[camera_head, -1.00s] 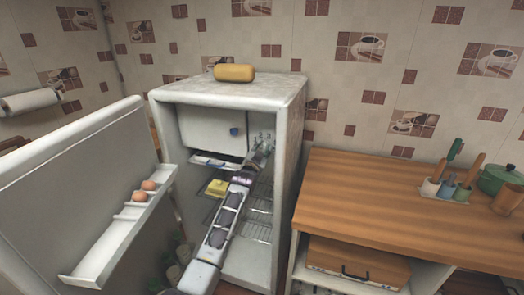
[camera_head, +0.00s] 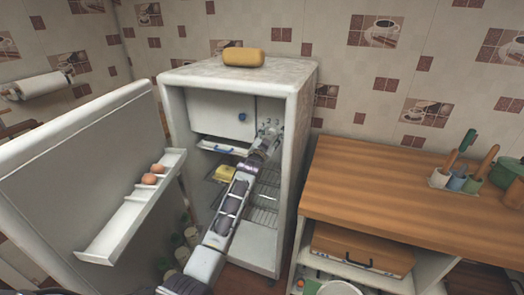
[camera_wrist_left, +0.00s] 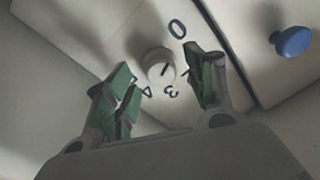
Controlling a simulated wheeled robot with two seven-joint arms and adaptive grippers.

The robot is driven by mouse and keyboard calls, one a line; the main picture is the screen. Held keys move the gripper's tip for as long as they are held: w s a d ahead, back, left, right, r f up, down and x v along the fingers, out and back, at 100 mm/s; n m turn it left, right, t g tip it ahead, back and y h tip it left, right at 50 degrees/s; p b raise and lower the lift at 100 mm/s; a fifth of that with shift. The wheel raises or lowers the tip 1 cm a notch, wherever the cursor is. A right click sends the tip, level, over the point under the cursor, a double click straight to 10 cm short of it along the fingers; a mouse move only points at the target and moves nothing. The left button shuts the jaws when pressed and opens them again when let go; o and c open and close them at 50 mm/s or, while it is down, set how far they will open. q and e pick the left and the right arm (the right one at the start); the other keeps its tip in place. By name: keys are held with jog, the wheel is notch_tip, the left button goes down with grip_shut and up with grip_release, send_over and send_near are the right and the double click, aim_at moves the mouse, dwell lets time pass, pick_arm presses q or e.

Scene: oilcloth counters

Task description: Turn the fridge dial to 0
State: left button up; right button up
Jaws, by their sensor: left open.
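The white fridge (camera_head: 306,100) stands open, with its dial panel inside at the upper right. In the left wrist view, the dial (camera_wrist_left: 157,62) is a small pale round knob with a dark mark; I cannot tell surely which number it faces. In the head view, my left gripper (camera_head: 266,140) reaches into the fridge and hides the dial. My right gripper is not in view.
The open fridge door (camera_head: 85,160) stands left, its shelf (camera_head: 125,225) holding eggs. A freezer door with a blue knob (camera_head: 242,117) is left of the dial. Wire shelves lie below. A yellow loaf-like thing (camera_head: 243,57) rests on top. A wooden counter (camera_head: 390,190) stands right.

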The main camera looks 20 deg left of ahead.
pick_arm(q)
jog(key=s, duration=1.1)
jog(key=shift+f, duration=0.25)
jog(key=shift+f, duration=0.1)
dwell(0.5)
jog(key=s+d+f+g, duration=0.1)
jog(key=s+f+g, duration=0.15)
jog(key=f, duration=1.05)
jog(key=s+f+g, duration=0.2)
jog(key=s+f, duration=0.2)
jog(key=f, duration=1)
jog(key=s+d+f+g, duration=0.1)
jog(key=s+f+g, duration=0.25)
jog(key=f, duration=0.95)
jog(key=s+a+f+n+g, duration=0.15)
jog(key=s+f+g, duration=0.35)
jog(key=s+f, duration=2.2)
jog(key=s+f+g, duration=0.1)
jog(key=s+f, duration=0.1)
jog(key=s, duration=0.7)
jog(key=s+a+f+n+g, duration=0.1)
jog(key=s+f+g, duration=0.1)
jog(key=s, duration=0.7)
jog(key=s+a+f+g, duration=0.1)
jog(key=s+f, duration=0.2)
jog(key=s, duration=0.7)
jog(key=shift+a+f, duration=0.25)
jog(key=shift+f, duration=0.1)
